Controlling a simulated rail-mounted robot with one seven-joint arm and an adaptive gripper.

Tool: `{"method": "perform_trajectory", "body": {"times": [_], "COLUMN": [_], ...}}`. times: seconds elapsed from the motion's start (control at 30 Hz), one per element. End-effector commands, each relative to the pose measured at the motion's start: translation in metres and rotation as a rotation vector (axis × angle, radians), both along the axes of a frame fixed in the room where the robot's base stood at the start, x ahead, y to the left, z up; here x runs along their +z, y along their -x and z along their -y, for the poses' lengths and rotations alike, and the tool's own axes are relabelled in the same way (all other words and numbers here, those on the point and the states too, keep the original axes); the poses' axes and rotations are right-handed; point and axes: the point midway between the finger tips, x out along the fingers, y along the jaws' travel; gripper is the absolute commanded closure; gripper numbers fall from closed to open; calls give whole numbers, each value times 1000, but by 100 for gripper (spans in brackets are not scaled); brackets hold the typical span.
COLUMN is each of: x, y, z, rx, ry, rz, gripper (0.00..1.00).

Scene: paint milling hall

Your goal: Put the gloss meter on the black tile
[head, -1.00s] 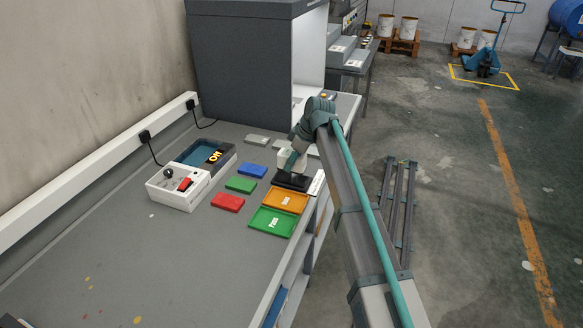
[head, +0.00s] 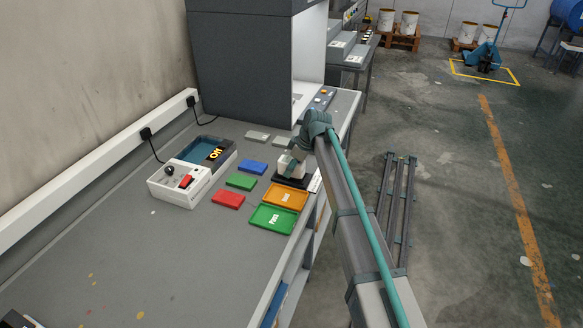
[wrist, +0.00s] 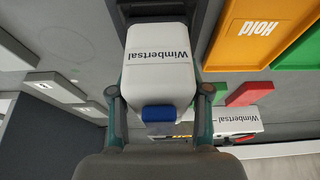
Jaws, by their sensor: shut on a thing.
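The gloss meter (wrist: 160,65) is a white box with black lettering on top. In the wrist view it sits between the two fingers of my gripper (wrist: 160,110), which is shut on it. In the head view the gloss meter (head: 291,167) is right over the black tile (head: 281,181), partly covered by my gripper (head: 297,157). It hides much of the tile. I cannot tell whether the meter touches the tile. A dark edge, probably the tile, shows beyond the meter at the top of the wrist view.
An orange Hold tray (head: 286,207) and a green Pass tray (head: 262,225) lie close in front of the tile. Red (head: 228,201), green (head: 241,181) and blue (head: 252,168) pieces lie to the left. A white control box (head: 163,190) stands farther left. The near bench is mostly clear.

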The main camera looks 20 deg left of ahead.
Motion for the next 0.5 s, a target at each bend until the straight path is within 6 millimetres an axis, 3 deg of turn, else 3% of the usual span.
{"method": "perform_trajectory", "body": {"times": [0.03, 0.2, 0.5], "x": [-2, -1, 0], "y": [0, 0, 0], "z": [0, 0, 0], "rx": [0, 0, 0], "ry": [0, 0, 0], "rz": [0, 0, 0], "gripper": [51, 28, 28]}}
